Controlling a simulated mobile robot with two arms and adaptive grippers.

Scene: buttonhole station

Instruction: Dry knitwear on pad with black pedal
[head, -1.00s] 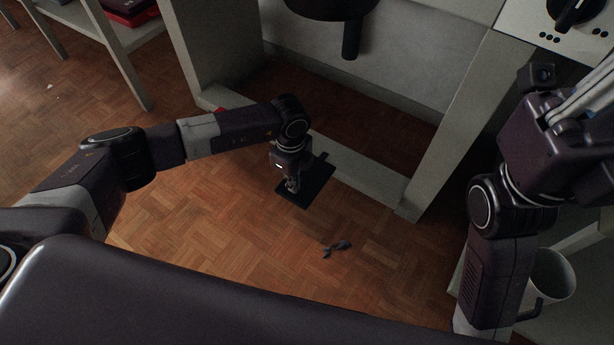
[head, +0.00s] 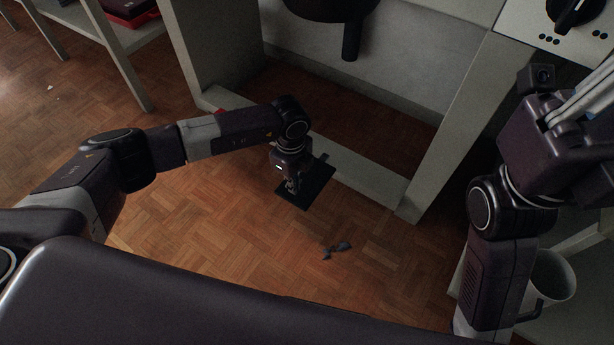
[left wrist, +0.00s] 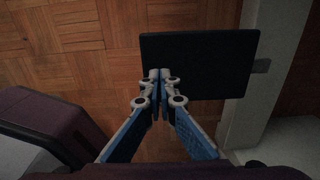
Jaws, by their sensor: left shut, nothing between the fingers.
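The black pedal (head: 318,185) is a flat dark plate low by the floor, in front of the pale station frame. In the left wrist view the pedal (left wrist: 215,65) fills the upper middle, with a small tab at its right side. My left gripper (head: 292,188) points down over the pedal's left part, shut and empty. Its closed fingertips (left wrist: 160,76) overlap the plate's lower left area in the wrist view. I cannot tell whether they touch it. My right arm stands at the right of the head view, and its fingers are not visible. No knitwear or pad can be made out.
The station's pale bottom rail (head: 365,178) runs just behind the pedal. A small dark scrap (head: 338,249) lies on the wooden floor. A white mug (head: 550,277) stands at the lower right, close to my right arm. A control panel with a black knob (head: 572,12) is at the top right.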

